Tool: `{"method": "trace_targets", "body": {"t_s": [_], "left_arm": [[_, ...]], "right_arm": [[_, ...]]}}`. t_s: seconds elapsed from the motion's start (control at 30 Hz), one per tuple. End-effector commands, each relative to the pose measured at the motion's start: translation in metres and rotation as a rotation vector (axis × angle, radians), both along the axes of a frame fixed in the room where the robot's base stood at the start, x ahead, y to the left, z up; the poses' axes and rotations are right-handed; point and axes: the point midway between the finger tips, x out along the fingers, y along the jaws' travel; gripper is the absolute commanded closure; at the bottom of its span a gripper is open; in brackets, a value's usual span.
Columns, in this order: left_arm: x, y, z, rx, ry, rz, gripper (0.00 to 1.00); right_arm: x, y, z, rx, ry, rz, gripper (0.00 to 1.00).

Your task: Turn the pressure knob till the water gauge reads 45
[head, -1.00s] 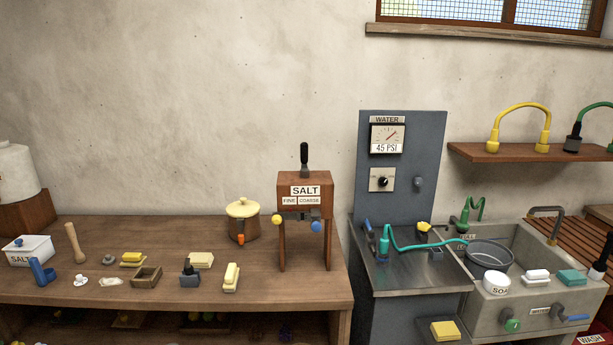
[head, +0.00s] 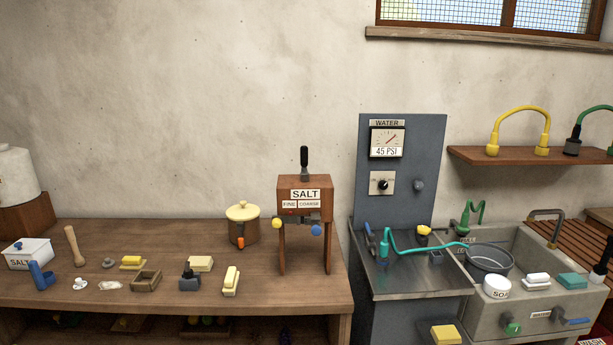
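The water gauge (head: 387,137) is on the upper part of a grey upright panel, under a WATER label. Its printed sign reads 45 PSI, and a red needle points up and to the right. The pressure knob (head: 383,184) is a small black knob on a pale plate just below the gauge. Its exact setting is too small to read. Neither of my grippers is in view, and nothing touches the knob or covers the gauge.
A grey round fitting (head: 418,184) sits right of the knob. Below, a metal counter (head: 405,275) holds a teal hose (head: 420,247). A stone sink (head: 540,310) stands to the right. The wooden SALT dispenser (head: 305,205) stands on the left table. Space before the panel is clear.

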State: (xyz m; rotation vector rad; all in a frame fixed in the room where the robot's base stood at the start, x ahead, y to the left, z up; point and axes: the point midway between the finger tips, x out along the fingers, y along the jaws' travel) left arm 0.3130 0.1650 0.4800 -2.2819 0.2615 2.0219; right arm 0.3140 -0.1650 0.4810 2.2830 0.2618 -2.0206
Motion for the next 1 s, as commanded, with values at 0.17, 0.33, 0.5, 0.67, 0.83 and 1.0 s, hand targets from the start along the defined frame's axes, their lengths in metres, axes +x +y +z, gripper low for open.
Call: {"method": "trace_targets", "body": {"t_s": [0.17, 0.33, 0.5, 0.67, 0.83, 1.0], "left_arm": [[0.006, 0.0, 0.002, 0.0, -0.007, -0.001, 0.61], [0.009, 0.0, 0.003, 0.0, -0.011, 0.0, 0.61], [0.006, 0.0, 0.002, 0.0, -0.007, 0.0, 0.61], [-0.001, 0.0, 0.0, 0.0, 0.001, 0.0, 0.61], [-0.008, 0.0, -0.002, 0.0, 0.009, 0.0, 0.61], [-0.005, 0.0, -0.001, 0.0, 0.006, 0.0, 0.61]], "right_arm": [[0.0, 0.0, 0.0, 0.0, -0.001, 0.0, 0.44], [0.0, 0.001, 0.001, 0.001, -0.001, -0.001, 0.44], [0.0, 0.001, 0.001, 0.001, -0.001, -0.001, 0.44], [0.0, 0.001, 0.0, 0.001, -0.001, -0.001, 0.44], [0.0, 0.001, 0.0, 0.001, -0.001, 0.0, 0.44], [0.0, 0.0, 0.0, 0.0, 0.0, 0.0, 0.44]]}}
